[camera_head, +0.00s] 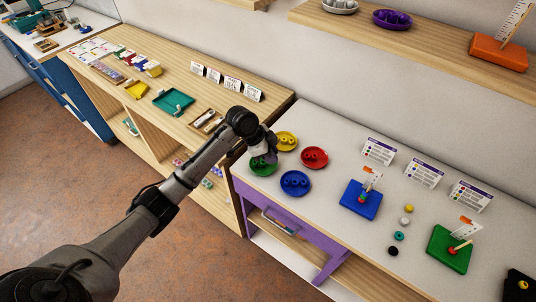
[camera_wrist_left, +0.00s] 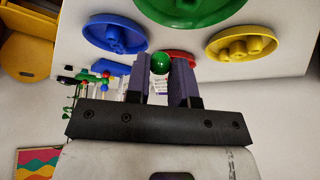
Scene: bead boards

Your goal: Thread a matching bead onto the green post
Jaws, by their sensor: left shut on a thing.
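My left gripper (camera_head: 270,153) is above the green dish (camera_head: 263,165) in the head view. In the left wrist view the gripper (camera_wrist_left: 162,66) is shut on a green bead (camera_wrist_left: 160,62), held between the fingertips. The green dish (camera_wrist_left: 190,10) also shows there with beads in it. A blue board (camera_head: 361,199) and a green board (camera_head: 450,250) stand on the white table to the right, each with upright parts and some red low down. I cannot make out a green post on either. My right gripper is in neither view.
Yellow (camera_head: 286,141), red (camera_head: 314,157) and blue (camera_head: 295,183) dishes with beads sit close around the gripper. Loose beads (camera_head: 405,222) lie between the two boards. Printed cards (camera_head: 380,151) stand at the back. The table between the dishes and the blue board is clear.

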